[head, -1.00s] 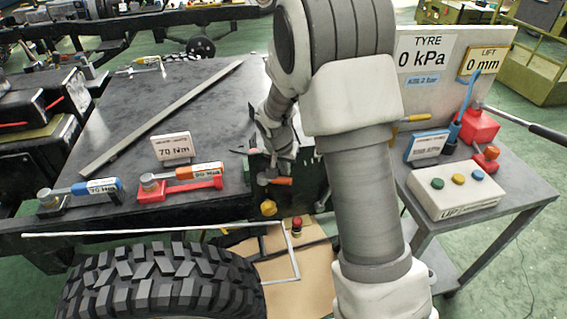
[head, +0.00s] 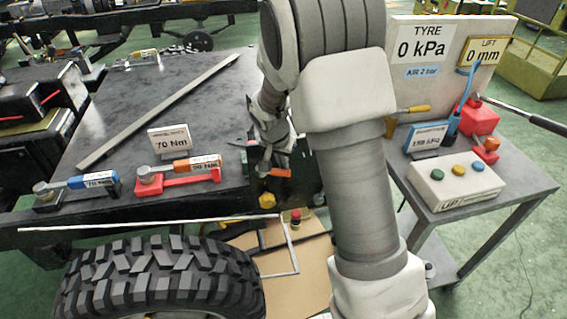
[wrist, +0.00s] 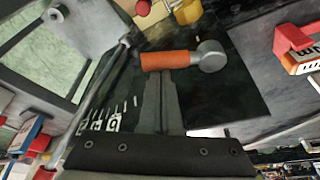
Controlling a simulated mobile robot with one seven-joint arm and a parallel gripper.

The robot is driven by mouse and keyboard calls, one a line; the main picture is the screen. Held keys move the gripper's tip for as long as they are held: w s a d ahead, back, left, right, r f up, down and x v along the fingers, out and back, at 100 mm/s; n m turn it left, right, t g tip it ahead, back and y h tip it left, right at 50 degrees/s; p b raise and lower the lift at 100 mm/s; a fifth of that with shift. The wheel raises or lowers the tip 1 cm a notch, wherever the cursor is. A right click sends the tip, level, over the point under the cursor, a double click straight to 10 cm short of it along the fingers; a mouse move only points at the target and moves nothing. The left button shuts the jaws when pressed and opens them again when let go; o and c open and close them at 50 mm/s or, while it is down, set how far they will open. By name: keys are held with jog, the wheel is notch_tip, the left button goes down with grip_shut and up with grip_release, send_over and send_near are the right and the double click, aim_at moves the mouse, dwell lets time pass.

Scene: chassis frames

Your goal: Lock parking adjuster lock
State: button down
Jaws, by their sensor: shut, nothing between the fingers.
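The lever, which I take for the parking adjuster lock, has an orange handle (wrist: 168,61) and a round grey end (wrist: 208,56); it lies roughly crosswise on a dark panel in the wrist view. In the head view the orange handle (head: 278,172) shows at the right edge of the dark table. My gripper (wrist: 160,76) is shut and empty. Its fingertips are at the lower edge of the orange handle, touching or very close; I cannot tell which. In the head view my gripper (head: 266,162) is partly hidden by its own wrist.
A yellow knob (head: 267,200) and a red button (head: 295,216) are below the lever. Marker signs and torque wrenches (head: 180,175) lie on the dark table (head: 120,120). A tyre (head: 160,280) is in front. The control box (head: 458,183) stands on the right trolley.

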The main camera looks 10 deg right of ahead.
aim_at(272, 174)
jog(key=shift+s+a+f+m+b, duration=0.1)
jog(key=shift+s+m+b, duration=0.1)
jog(key=shift+m+b, duration=0.25)
jog(key=shift+s+a+m+h+b, duration=0.3)
jog(key=shift+s+m+h+b, duration=0.1)
jog(key=shift+m+b, duration=0.35)
jog(key=m, duration=0.1)
jog(key=s+a+m+g, duration=0.1)
jog(key=shift+m+b, duration=0.3)
jog(key=a+m+g, duration=0.1)
jog(key=m, duration=0.1)
jog(key=s+a+m+h+p, duration=0.1)
jog(key=m, duration=0.1)
jog(key=shift+s+m+g, duration=0.15)
jog(key=shift+m+g, duration=0.15)
jog(key=shift+g, duration=0.1)
jog(key=shift+s+a+p, duration=0.15)
jog(key=shift+a+p, duration=0.15)
jog(key=shift+r, duration=0.2)
